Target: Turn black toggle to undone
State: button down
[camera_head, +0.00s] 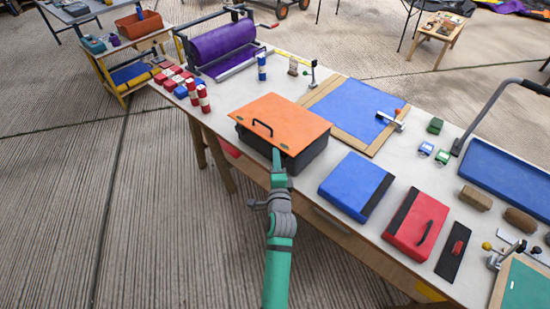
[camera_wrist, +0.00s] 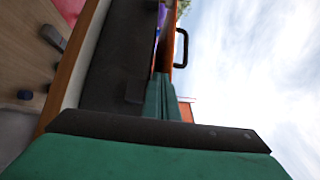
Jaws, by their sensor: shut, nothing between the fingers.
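A dark box (camera_head: 310,150) with an orange lid (camera_head: 283,117) and a black handle (camera_head: 262,128) stands at the front edge of the table. The lid looks down on the box. My gripper (camera_head: 277,154) is at the box's near side, its fingers shut and empty, close to the lid's front edge. In the wrist view my gripper (camera_wrist: 165,93) points along the dark box wall (camera_wrist: 110,60). A small dark piece (camera_wrist: 135,91) on that wall, beside the fingers, may be the black toggle; whether it is fastened I cannot tell. My gripper hides part of the box front in the head view.
A blue case (camera_head: 352,183) and a red case (camera_head: 413,220) lie right of the box. A wood-framed blue board (camera_head: 350,108) lies behind it. Red, white and blue blocks (camera_head: 180,80) and a purple roller (camera_head: 222,46) are at the left. The floor left of my arm is clear.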

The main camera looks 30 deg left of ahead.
jog(key=shift+w+a, duration=0.3)
jog(key=shift+a, duration=0.15)
jog(key=shift+w+a, duration=0.1)
jog(key=shift+a, duration=0.15)
dwell(0.6)
jog(key=s+a, duration=0.2)
jog(key=s, duration=1.2)
jog(key=s+d+f+n+h, duration=0.1)
jog(key=s+d+f+h, duration=0.1)
jog(key=s+d, duration=0.35)
jog(key=s+d+f+n+t+h, duration=0.1)
jog(key=s+d+f, duration=0.15)
jog(key=d, duration=0.55)
jog(key=s+d+f+n+h, duration=0.1)
jog(key=s+d+f+h, duration=0.1)
jog(key=s+d, duration=0.3)
jog(key=s+d+r+n+h, duration=0.2)
jog(key=s+d+n, duration=0.2)
jog(key=s+d, duration=0.4)
jog(key=s+d+r+n+h, duration=0.1)
jog(key=s+d+n+h, duration=0.2)
jog(key=s+d, duration=0.4)
jog(key=d+n, duration=0.1)
jog(key=d, duration=0.1)
jog(key=shift+s+d+r, duration=0.35)
jog(key=shift+s+r, duration=0.05)
